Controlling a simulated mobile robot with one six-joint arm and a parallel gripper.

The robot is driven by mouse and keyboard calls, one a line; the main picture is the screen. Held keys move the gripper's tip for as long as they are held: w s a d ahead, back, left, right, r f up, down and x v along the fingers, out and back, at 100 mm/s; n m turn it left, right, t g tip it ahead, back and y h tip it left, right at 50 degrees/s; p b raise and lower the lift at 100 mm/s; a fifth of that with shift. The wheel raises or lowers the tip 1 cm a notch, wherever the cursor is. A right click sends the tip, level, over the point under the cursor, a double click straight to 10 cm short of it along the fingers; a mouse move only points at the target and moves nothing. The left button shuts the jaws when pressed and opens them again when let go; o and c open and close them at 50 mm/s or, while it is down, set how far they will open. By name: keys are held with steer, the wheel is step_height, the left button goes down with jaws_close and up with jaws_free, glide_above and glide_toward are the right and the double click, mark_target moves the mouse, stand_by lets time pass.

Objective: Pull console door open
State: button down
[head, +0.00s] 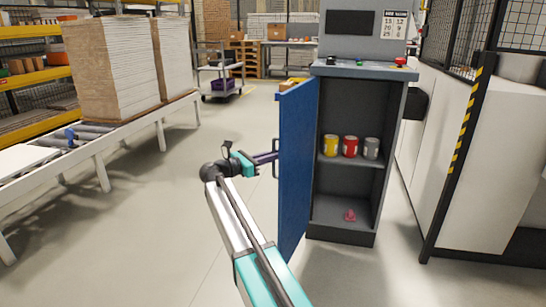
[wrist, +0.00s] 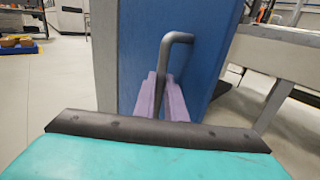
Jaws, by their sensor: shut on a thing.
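The console (head: 362,70) stands right of centre in the head view, with its blue door (head: 297,165) swung wide open to the left. The dark door handle (head: 276,158) is on the door's outer face; it shows as a bent bar in the wrist view (wrist: 178,38). My gripper (head: 272,157) reaches the handle from the left. In the wrist view its purple fingers (wrist: 164,98) are closed around the lower part of the handle. The door's outer face fills the middle of the wrist view.
Inside the console, a yellow can (head: 330,145), a red can (head: 350,146) and a grey can (head: 371,148) stand on the shelf. A pink item (head: 350,215) lies at the bottom. A roller conveyor (head: 100,135) with stacked boards is at the left. Floor between it and the door is clear.

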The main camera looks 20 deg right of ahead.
steer(key=shift+w+d+r, duration=0.1)
steer(key=shift+d+r, duration=0.1)
steer(key=shift+d, duration=0.1)
steer(key=c, duration=2.1)
jaws_free()
steer(key=shift+f, duration=0.15)
steer(key=shift+a, duration=0.1)
steer(key=p+v, duration=0.3)
steer(key=v, duration=1)
steer(key=shift+a, duration=0.35)
